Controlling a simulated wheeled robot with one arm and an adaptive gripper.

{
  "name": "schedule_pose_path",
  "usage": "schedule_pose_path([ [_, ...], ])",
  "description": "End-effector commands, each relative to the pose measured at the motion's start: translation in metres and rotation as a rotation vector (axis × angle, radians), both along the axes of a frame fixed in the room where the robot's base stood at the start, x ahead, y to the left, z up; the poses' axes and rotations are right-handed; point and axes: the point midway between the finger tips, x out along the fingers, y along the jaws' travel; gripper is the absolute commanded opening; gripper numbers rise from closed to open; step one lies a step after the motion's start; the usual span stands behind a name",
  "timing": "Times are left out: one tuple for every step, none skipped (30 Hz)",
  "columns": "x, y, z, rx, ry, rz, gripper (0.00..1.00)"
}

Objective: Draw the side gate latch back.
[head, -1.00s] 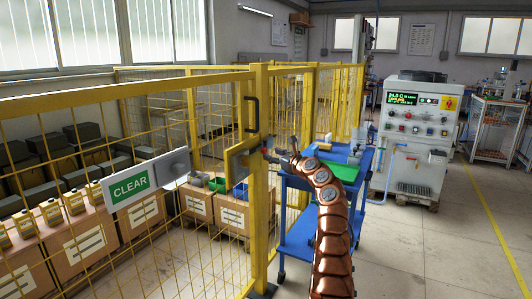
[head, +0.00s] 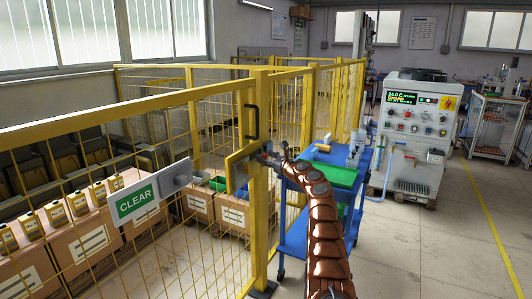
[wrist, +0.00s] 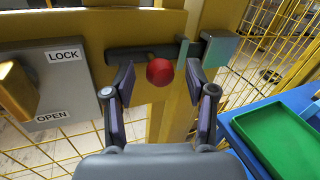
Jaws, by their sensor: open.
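The side gate latch is a dark bolt (wrist: 133,55) with a round red knob (wrist: 159,71), seen in the wrist view. The bolt runs sideways across the yellow gate frame, and its right end reaches the grey catch (wrist: 217,48) on the post. My gripper (wrist: 160,76) is open, with one finger on each side of the red knob. I cannot tell whether either finger touches it. In the head view my gripper (head: 268,157) is at the yellow gate post, and it hides the knob.
A grey panel (wrist: 60,83) marked LOCK and OPEN, with a yellow handle (wrist: 18,92), lies left of the bolt. A blue cart (head: 300,230) with a green tray (head: 333,174) stands close to my arm's right. A CLEAR sign (head: 135,201) hangs on the fence. Floor at right is free.

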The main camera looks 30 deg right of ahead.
Motion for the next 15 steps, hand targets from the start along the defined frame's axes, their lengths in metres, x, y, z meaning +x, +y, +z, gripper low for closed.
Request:
schedule_pose_path([
  [0.0014,0.0002,0.0044,0.002,0.001,-0.001,0.56],
  [0.0021,0.0004,0.0043,0.002,0.001,-0.001,0.56],
  [0.003,0.0004,0.0042,0.001,0.001,-0.002,0.56],
  [0.0035,0.0005,0.0038,0.002,0.001,-0.003,0.56],
  [0.004,0.0006,0.0034,0.002,0.001,-0.003,0.56],
  [0.0047,0.0007,0.0027,0.001,0.002,-0.004,0.56],
  [0.0052,0.0007,0.0022,0.001,0.002,-0.004,0.56],
  [0.0054,0.0008,0.0017,0.001,0.002,-0.005,0.56],
  [0.0058,0.0008,0.001,0.001,0.002,-0.005,0.56],
  [0.0061,0.0009,0.0004,0.002,0.003,-0.005,0.56],
  [0.0062,0.0009,0.0001,0.001,0.004,-0.006,0.56],
  [0.0064,0.0009,-0.0005,0.001,0.004,-0.006,0.56],
  [0.0064,0.0009,-0.0007,0.001,0.004,-0.006,0.56],
  [0.0065,0.0009,-0.0009,0.001,0.002,-0.006,0.56],
  [0.0065,0.0009,-0.0011,0.001,0.002,-0.006,0.56],
])
